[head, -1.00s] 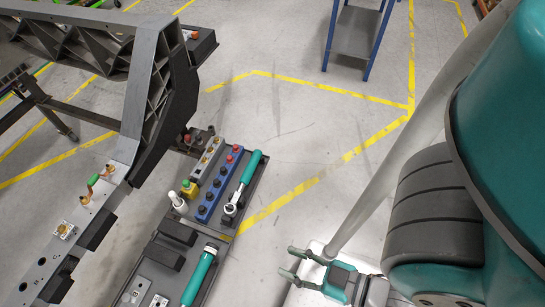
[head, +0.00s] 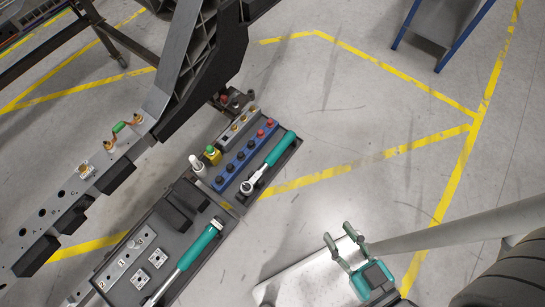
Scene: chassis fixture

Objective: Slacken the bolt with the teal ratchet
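A teal-handled ratchet (head: 278,150) lies on the right side of the dark tool tray, its round silver head at the lower left end. A longer teal-handled tool (head: 197,247) lies lower in the tray; its far end is near the bottom edge. The grey chassis beam (head: 55,207) at left carries a brass-coloured bolt (head: 86,169) on a small plate. Further up it are brass fittings with a green piece (head: 119,127) between them. I cannot tell which bolt is the task's. My gripper (head: 340,235) is open and empty, right of the tray and apart from both tools.
A blue socket rack (head: 230,168) with black and red pieces stands beside the ratchet. A blue-framed cart (head: 445,20) is at top right. Open floor lies between tray and cart.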

